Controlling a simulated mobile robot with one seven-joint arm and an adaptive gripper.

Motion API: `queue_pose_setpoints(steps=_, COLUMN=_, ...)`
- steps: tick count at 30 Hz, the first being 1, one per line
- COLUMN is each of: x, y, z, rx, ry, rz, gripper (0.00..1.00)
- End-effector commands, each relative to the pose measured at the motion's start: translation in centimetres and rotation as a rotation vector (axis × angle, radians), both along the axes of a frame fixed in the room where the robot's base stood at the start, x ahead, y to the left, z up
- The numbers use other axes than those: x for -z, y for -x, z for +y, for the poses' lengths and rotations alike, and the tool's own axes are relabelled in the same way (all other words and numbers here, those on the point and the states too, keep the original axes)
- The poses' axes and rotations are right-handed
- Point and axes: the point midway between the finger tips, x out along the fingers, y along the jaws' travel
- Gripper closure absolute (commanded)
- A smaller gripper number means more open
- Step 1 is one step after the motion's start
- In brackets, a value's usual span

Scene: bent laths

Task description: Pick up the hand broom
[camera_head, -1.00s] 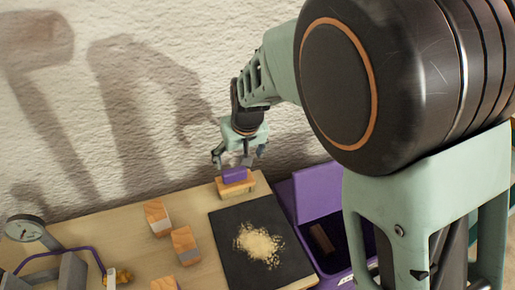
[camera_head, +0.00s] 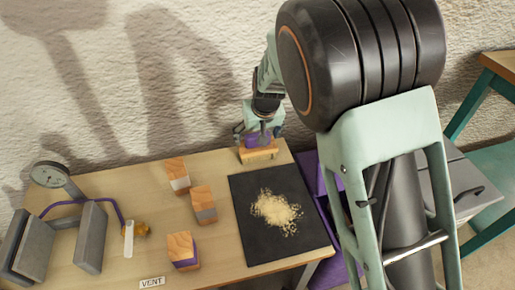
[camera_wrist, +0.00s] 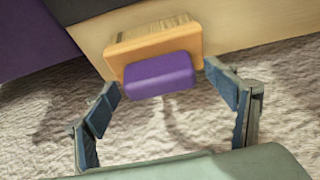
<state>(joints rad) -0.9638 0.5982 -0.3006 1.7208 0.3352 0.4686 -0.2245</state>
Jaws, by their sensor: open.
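The hand broom (camera_head: 258,155) stands at the back edge of the wooden table, near its right corner. It has an orange wooden body, a purple grip on top and pale bristles. In the wrist view the broom's purple grip (camera_wrist: 160,76) faces me, with the orange body and bristles beyond it. My gripper (camera_head: 259,136) is just above the broom in the head view. In the wrist view my gripper (camera_wrist: 166,85) is open, with one blue-padded finger on each side of the purple grip and gaps between. It holds nothing.
A black mat (camera_head: 250,238) with a heap of crumbs (camera_head: 276,211) lies in front of the broom. Wooden blocks (camera_head: 203,203) stand to its left, with a gauge (camera_head: 50,174) and grey plates (camera_head: 90,237) farther left. A purple bin (camera_head: 310,168) is beyond the table's right edge.

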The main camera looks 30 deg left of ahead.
Motion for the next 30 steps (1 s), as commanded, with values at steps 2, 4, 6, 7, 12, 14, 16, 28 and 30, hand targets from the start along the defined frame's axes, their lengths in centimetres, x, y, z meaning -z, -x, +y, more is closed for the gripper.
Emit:
queue_pose_setpoints(steps=2, x=-0.04, y=0.0, z=-0.01, rx=0.0, ry=0.0, rz=0.0, gripper=0.24)
queue_pose_setpoints(steps=4, x=-0.04, y=0.01, z=-0.01, rx=0.0, ry=0.0, rz=0.0, gripper=0.32)
queue_pose_setpoints(steps=6, x=-0.05, y=0.01, z=-0.01, rx=0.0, ry=0.0, rz=0.0, gripper=0.39)
queue_pose_setpoints(steps=7, x=-0.04, y=0.02, z=-0.02, rx=0.0, ry=0.0, rz=0.0, gripper=0.43)
queue_pose_setpoints(steps=12, x=-0.04, y=0.02, z=-0.02, rx=0.0, ry=0.001, rz=0.001, gripper=0.61)
queue_pose_setpoints(steps=14, x=-0.04, y=0.02, z=-0.02, rx=0.0, ry=0.001, rz=0.001, gripper=0.68)
queue_pose_setpoints(steps=16, x=-0.05, y=0.03, z=-0.03, rx=0.0, ry=0.001, rz=0.001, gripper=0.76)
queue_pose_setpoints(steps=28, x=-0.33, y=-0.01, z=0.01, rx=0.0, ry=-0.001, rz=-0.001, gripper=0.87)
queue_pose_setpoints(steps=30, x=-0.72, y=-0.01, z=0.03, rx=0.001, ry=-0.002, rz=0.0, gripper=0.87)
